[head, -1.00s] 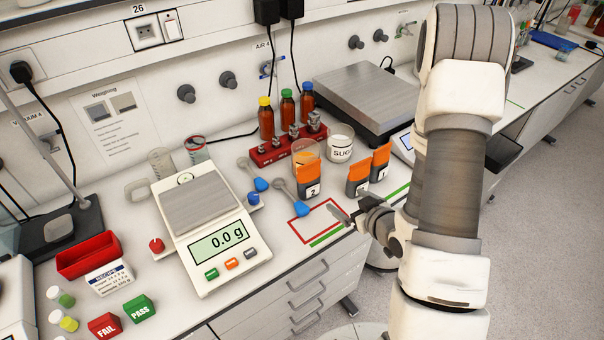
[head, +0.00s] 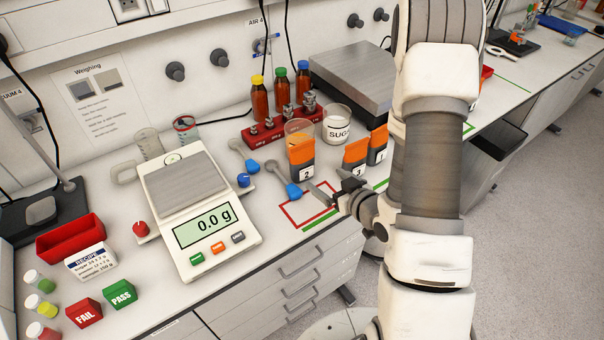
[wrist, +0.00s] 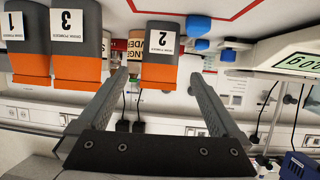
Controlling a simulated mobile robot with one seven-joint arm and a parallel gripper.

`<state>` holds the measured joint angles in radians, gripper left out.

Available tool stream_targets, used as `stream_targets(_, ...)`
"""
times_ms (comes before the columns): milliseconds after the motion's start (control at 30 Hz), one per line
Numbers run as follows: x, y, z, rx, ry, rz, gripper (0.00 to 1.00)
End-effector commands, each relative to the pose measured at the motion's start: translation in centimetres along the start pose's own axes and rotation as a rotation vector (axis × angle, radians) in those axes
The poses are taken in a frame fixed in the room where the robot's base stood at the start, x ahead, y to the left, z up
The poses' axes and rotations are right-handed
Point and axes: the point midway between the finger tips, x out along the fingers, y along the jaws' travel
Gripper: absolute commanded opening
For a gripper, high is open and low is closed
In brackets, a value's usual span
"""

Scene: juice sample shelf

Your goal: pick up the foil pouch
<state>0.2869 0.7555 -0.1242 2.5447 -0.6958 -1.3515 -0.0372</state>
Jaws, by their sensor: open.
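Several orange-topped grey foil pouches with number labels stand upright on the bench. Pouch 2 (head: 302,154) is in front of a beaker of orange powder; pouch 3 (head: 355,155) and pouch 1 (head: 377,145) are to its right. My gripper (head: 330,188) is open and empty, just right of and in front of pouch 2. In the wrist view, which is upside down, pouch 2 (wrist: 158,65) shows beyond and between the fingers of my gripper (wrist: 160,80). Pouch 3 (wrist: 76,65) and pouch 1 (wrist: 24,60) are to its left there. I see no contact.
A red square outline (head: 290,217) is on the bench below my gripper. Blue-ended scoops (head: 291,189) lie left of pouch 2. A scale (head: 190,240) reads 0.0 g. The beaker (head: 299,128) and the sugar jar (head: 337,125) stand close behind the pouches.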

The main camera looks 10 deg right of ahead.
Motion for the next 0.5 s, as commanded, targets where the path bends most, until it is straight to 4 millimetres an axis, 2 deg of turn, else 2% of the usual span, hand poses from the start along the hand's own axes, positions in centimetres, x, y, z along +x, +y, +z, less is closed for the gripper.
stream_targets(100,1.2,-0.1,0.4,-0.002,0.003,-0.001,1.00)
stream_targets(500,2.5,0.0,0.4,-0.001,0.003,-0.006,1.00)
